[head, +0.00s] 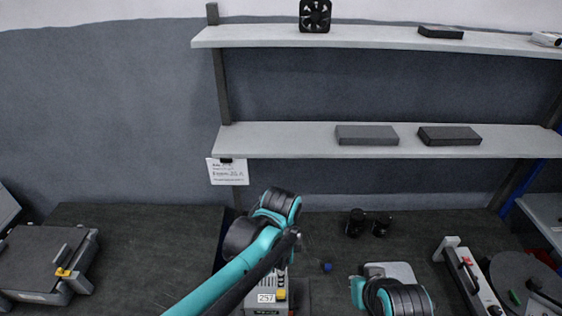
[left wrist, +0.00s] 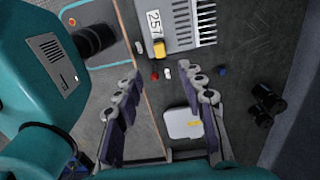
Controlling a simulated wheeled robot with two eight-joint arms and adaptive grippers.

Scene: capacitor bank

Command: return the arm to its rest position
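My left arm (head: 225,278) reaches in from the bottom of the head view, its wrist joints above the bench near a grey unit (head: 266,297) labelled 257. My left gripper (left wrist: 162,82) shows in the left wrist view with its two fingers spread and nothing between them. The grey unit also shows there (left wrist: 180,25), with a yellow part, beyond the fingertips. In the head view the left fingers are not clearly seen. Part of my right arm (head: 408,300) shows at the bottom right of centre; its gripper is not visible.
Two black cylinders (head: 355,222) (head: 381,226) and a small blue part (head: 327,267) are on the dark bench. A white case (head: 392,271) lies beside my right arm. Shelves (head: 290,140) stand behind. A grey device (head: 45,262) sits left; the bench between is clear.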

